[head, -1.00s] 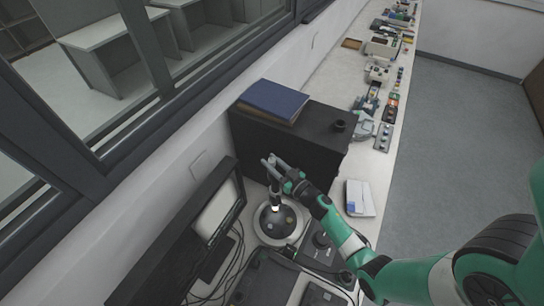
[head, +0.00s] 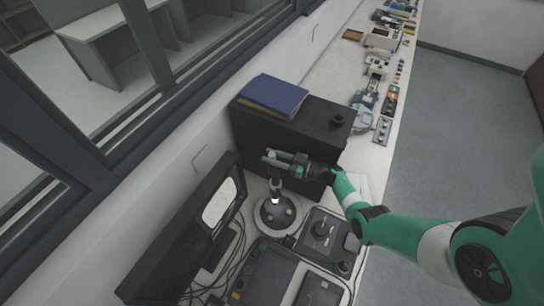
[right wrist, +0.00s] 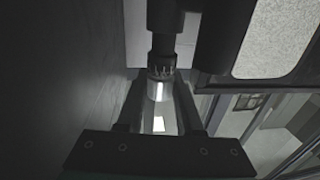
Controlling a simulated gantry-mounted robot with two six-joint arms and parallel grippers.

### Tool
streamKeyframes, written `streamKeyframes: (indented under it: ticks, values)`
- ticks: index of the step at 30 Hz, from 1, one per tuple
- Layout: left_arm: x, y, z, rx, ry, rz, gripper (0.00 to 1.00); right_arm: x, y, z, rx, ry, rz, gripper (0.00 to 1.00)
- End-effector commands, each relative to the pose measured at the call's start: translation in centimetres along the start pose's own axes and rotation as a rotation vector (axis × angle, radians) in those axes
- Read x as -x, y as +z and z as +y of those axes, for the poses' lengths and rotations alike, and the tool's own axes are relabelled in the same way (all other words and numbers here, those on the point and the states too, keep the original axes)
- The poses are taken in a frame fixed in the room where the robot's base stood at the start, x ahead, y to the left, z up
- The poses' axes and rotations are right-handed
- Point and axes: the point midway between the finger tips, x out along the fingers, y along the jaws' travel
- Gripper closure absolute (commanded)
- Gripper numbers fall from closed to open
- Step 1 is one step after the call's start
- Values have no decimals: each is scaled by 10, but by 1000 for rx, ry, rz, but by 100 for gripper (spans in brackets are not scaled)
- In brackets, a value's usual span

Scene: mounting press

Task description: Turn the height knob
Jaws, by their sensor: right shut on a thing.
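The mounting press (head: 277,213) stands on the bench with a dark round base on a pale ring, and a slim upright column. My right gripper (head: 269,158) is at the top of that column, reaching in from the right. Its fingers lie on both sides of a silver, ridged knob-like part (right wrist: 159,88) in the right wrist view, and they are shut on it. I take this part for the height knob. In the head view the fingers hide most of it. My left gripper is not in view.
A black cabinet (head: 290,140) with a blue book (head: 273,96) on top stands just behind the press. A monitor (head: 185,235) is close on the left.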

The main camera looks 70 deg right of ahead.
Motion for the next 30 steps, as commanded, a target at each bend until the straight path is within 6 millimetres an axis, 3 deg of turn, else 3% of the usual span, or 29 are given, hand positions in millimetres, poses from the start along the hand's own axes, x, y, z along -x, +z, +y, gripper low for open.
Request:
streamKeyframes:
  ticks: [6,7,12,22,28,30]
  values:
    - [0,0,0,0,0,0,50,0,0,0,-1,1,-2,100]
    - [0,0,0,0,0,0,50,0,0,0,-1,1,-2,63]
    - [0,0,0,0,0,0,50,0,0,0,-1,1,-1,35]
    - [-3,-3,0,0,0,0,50,0,-4,0,0,1,0,35]
    - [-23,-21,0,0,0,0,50,0,-42,-1,2,2,0,35]
    - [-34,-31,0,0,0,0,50,9,-56,-13,-1,2,-1,35]
